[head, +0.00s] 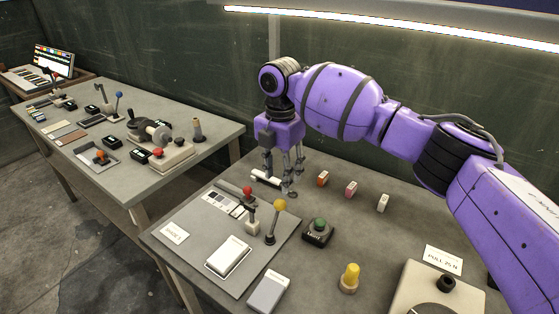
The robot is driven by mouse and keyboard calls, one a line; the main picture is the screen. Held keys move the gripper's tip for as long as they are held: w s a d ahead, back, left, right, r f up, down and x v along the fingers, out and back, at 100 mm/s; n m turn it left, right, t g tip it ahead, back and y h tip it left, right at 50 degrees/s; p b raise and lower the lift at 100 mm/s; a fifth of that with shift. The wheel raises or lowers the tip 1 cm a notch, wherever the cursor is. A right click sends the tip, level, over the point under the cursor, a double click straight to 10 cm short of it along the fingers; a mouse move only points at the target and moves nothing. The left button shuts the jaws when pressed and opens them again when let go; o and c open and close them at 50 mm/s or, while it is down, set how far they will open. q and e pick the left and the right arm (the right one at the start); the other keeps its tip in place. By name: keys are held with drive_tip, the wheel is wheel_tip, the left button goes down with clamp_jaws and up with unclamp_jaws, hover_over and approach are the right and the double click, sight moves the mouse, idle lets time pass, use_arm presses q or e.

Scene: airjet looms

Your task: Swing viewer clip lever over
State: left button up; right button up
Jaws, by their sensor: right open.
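My right gripper (281,182) comes in from the right and points down over the back of the near table. It is open, its fingers around or just above a small pale bar (264,178); I cannot tell whether they touch it. In front of it on a grey board stand a lever with a red knob (247,190) on a pale post and a tilted lever with a yellow knob (279,205). No lever is clearly marked as the viewer clip lever. My left gripper is out of view.
The grey board (205,262) also bears a label card (174,233), a swatch strip (220,203) and a white block (228,257). A green button box (318,232) and yellow knob (349,278) stand to the right. Small coloured blocks lie behind. A second table (205,107) stands left.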

sight(280, 200)
drive_tip(key=f, duration=0.1)
drive_tip(key=s+f+b, duration=0.1)
drive_tip(key=f, duration=0.1)
drive_tip(key=shift+f, duration=0.2)
wheel_tip(280, 200, down, 5)
drive_tip(key=shift+f+b, duration=0.1)
drive_tip(key=shift+b, duration=0.9)
drive_tip(key=shift+w, duration=0.15)
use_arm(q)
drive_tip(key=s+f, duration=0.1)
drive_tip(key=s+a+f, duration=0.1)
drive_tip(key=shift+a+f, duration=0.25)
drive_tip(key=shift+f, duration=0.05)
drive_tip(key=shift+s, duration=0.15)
use_arm(e)
drive_tip(key=c, duration=0.8)
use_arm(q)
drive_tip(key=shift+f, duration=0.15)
use_arm(e)
drive_tip(key=shift+c, duration=1.2)
